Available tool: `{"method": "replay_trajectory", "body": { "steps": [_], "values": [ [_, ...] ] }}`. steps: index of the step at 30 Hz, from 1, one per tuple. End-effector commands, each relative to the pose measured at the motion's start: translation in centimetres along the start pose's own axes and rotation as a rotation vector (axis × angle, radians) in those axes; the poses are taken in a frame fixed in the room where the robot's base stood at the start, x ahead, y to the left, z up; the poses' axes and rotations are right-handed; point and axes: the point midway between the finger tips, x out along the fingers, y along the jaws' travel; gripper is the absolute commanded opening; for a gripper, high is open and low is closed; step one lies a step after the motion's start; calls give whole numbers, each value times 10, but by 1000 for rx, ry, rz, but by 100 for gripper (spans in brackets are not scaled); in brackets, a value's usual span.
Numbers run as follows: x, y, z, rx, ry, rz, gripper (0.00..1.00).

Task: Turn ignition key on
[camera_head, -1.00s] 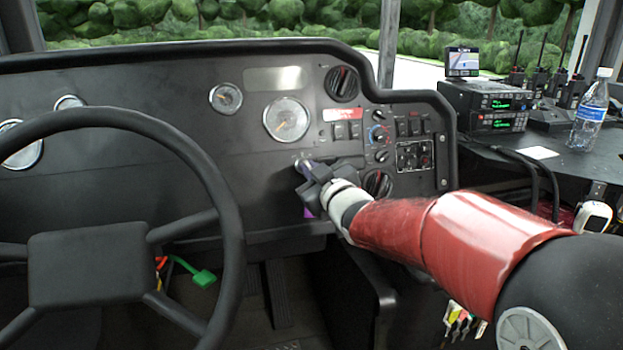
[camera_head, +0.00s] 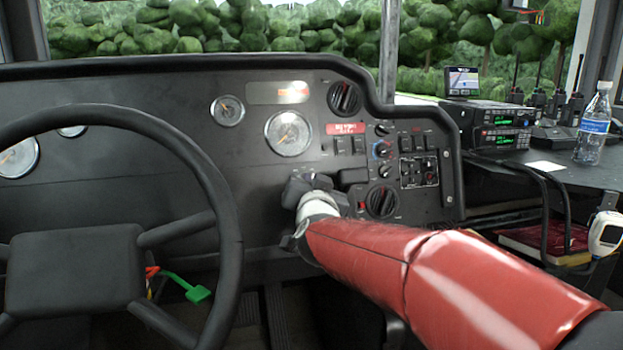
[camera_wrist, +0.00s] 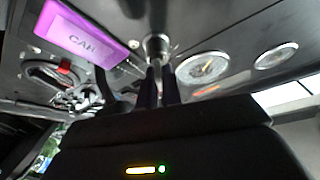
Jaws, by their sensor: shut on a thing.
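My gripper (camera_head: 308,186) is at the dashboard, below the round gauge, with its fingers pointing into the panel. In the wrist view my gripper (camera_wrist: 160,80) is shut on the thin ignition key (camera_wrist: 159,84), which shows as a bright strip between the dark fingers. The key points at the round metal ignition lock (camera_wrist: 157,47); how deep it sits is hidden. In the head view the gripper hides the key and lock.
The steering wheel (camera_head: 222,200) stands left of my arm. Knobs and switches (camera_head: 382,200) lie close to the right of my gripper. A pale display panel (camera_head: 265,93) above shows an orange-red patch. Radios (camera_head: 500,128) and a water bottle (camera_head: 593,125) stand at the right.

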Motion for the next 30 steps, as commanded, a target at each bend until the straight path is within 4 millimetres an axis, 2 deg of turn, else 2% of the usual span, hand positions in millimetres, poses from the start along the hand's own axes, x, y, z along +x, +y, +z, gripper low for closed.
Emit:
{"method": "replay_trajectory", "body": {
  "steps": [12,28,30],
  "values": [
    [0,-1,0,167,-3,75,0],
    [0,-1,1,190,-1,84,0],
    [0,-1,1,190,-1,84,13]
  ]
}}
